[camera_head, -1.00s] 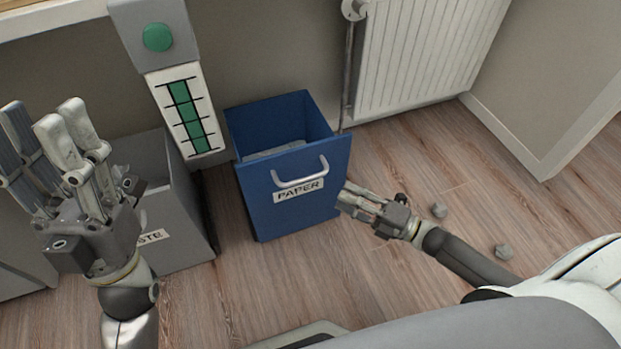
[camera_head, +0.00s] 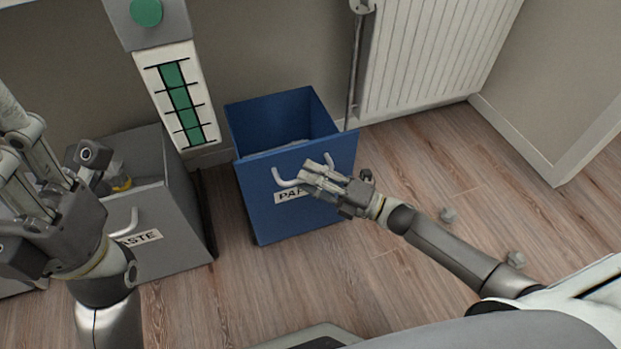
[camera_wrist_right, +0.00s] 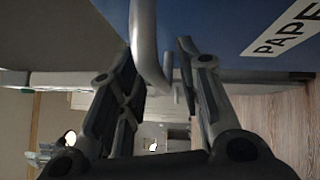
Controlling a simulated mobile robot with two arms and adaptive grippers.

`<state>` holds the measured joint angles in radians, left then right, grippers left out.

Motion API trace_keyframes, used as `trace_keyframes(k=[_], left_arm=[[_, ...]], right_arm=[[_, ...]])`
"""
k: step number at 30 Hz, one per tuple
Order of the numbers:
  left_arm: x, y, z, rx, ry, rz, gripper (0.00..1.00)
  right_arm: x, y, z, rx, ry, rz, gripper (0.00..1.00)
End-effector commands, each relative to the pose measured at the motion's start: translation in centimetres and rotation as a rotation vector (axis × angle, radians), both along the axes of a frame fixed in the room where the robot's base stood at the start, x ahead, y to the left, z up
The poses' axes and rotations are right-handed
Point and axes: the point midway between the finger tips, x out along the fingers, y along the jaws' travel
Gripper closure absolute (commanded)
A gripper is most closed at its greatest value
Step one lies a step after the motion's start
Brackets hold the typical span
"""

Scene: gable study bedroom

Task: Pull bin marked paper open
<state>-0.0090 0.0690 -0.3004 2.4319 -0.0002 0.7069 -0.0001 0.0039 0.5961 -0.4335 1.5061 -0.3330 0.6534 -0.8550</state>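The blue bin marked PAPER (camera_head: 265,215) stands on the floor by the wall, its top open and pale contents visible inside. Its light curved handle (camera_head: 285,181) is on the front above the label. My right gripper (camera_head: 310,172) is at this handle, covering its middle and part of the label. In the right wrist view the handle (camera_wrist_right: 149,60) lies between the two separated fingers, with no clear grip on it. My left gripper (camera_head: 50,155) is raised at the left, fingers spread and partly cut off by the frame edge, in front of the grey bin.
A grey bin marked WASTE (camera_head: 180,225) stands left of the blue one. A post with a green gauge (camera_head: 182,105) rises behind them. A radiator (camera_head: 435,50) is at the back right.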

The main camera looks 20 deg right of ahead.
Motion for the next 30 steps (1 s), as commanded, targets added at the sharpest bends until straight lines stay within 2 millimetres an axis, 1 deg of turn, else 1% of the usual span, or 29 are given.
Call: trace_keyframes(k=[9, 10, 15, 17, 18, 26, 30], left_arm=[[0.04, -0.04, 0.04, 0.001, 0.0, 0.0, 0.6], [0.04, -0.04, 0.05, 0.001, 0.0, 0.0, 0.6], [0.03, -0.03, 0.05, 0.001, 0.0, 0.0, 0.6], [0.02, -0.03, 0.06, 0.001, 0.0, 0.0, 0.6], [0.02, -0.03, 0.06, 0.001, 0.0, 0.0, 0.6], [-0.01, -0.01, 0.12, 0.0, -0.003, 0.0, 0.6], [-0.07, 0.02, 0.38, -0.001, -0.006, 0.0, 0.6]], right_arm=[[0.26, 0.29, 0.1, 0.001, 0.001, 0.0, 0.67], [0.26, 0.29, 0.09, 0.0, 0.0, 0.0, 0.69], [0.25, 0.28, 0.09, 0.001, 0.001, 0.0, 0.9], [0.25, 0.28, 0.08, 0.001, 0.001, 0.0, 0.98], [0.24, 0.27, 0.08, 0.001, 0.001, 0.0, 1.0], [0.24, 0.26, 0.07, 0.001, 0.001, 0.0, 1.0], [-0.09, 0.25, 0.11, 0.0, 0.001, 0.0, 1.0]])
